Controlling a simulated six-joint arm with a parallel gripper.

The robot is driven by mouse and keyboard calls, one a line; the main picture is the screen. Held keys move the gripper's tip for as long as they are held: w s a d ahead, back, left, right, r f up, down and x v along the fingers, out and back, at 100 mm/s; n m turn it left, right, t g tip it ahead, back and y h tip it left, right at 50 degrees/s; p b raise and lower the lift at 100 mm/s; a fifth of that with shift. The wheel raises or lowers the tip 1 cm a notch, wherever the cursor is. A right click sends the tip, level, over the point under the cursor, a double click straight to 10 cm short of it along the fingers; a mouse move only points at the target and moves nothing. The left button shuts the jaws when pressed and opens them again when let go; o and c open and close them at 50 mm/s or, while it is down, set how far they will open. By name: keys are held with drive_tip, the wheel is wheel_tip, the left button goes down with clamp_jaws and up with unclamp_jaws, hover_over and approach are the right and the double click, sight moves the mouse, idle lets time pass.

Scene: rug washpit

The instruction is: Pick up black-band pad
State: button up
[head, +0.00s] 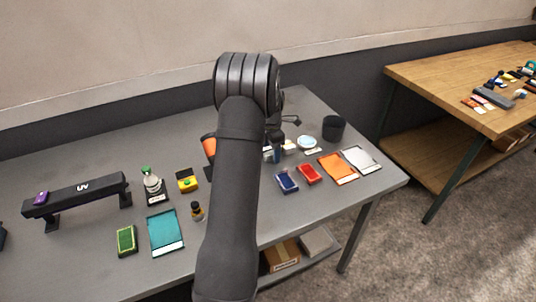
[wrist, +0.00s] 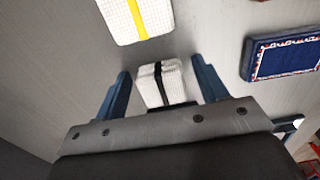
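The black-band pad (wrist: 172,82) is a small white textured block with a black strap around it. In the wrist view it lies on the grey tabletop between the two blue fingers of my gripper (wrist: 162,72). The fingers are apart, with a visible gap on each side of the pad, so my gripper is open. The pad's near end is hidden by the gripper body. In the head view my arm hides much of this area, and I cannot make out the pad clearly there.
A white pad with a yellow band (wrist: 135,16) lies just beyond the black-band pad. A blue pad with a patterned border (wrist: 284,57) lies to the right. In the head view, a red pad (head: 309,174), orange sheet (head: 338,168) and dark cup (head: 333,128) stand right of my arm.

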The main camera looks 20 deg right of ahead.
drive_tip(key=c, duration=0.8)
drive_tip(key=shift+c, duration=0.2)
drive_tip(key=shift+r, duration=0.1)
drive_tip(key=shift+r, duration=0.55)
wheel_tip(320, 180, up, 3)
drive_tip(key=shift+f, duration=0.15)
drive_tip(key=s+d+r, duration=0.5)
drive_tip(key=s+r, duration=0.2)
drive_tip(key=s, duration=0.3)
drive_tip(key=shift+s+d, duration=0.15)
drive_tip(key=shift+s, duration=0.05)
